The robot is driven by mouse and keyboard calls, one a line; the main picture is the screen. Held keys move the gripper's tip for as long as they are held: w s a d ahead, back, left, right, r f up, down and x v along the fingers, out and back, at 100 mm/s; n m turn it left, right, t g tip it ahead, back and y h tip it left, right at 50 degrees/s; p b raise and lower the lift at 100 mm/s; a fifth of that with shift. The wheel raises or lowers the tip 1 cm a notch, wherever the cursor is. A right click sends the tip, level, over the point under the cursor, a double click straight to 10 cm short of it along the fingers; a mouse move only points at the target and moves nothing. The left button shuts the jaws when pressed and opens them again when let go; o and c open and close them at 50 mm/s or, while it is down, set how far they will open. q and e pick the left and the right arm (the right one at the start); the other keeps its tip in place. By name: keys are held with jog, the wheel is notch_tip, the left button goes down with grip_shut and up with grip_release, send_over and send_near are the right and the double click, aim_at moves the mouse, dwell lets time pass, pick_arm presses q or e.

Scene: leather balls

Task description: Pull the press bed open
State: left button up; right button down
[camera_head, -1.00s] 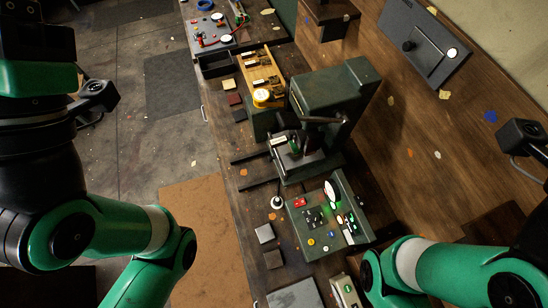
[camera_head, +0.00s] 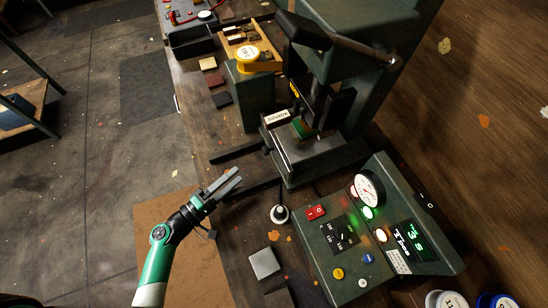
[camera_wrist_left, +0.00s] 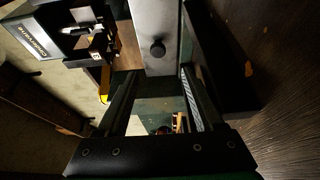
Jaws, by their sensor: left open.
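The press (camera_head: 375,70) is a dark green machine with a long lever. Its grey press bed (camera_head: 300,156) sits under the press head, with a small green piece (camera_head: 303,128) on it. Two dark rails stick out from the bed toward the left, bare of the bed. My left gripper (camera_head: 236,175) is open and empty near the outer end of the nearer rail, apart from the bed. In the left wrist view, a grey face with a round black knob (camera_wrist_left: 158,48) shows ahead between the open fingers (camera_wrist_left: 155,82). My right gripper is out of view.
A green control box (camera_head: 380,235) with lights and a gauge stands in front of the press. Square leather pieces (camera_head: 221,100) lie behind the rails.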

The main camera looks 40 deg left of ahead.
aim_at(264, 152)
pick_arm(q)
jog(key=shift+w+d+r, duration=0.15)
jog(key=shift+w, duration=0.4)
jog(key=w, duration=1)
jog(key=shift+w+d, duration=0.3)
jog(key=shift+w, duration=0.05)
grip_shut()
dwell(0.4)
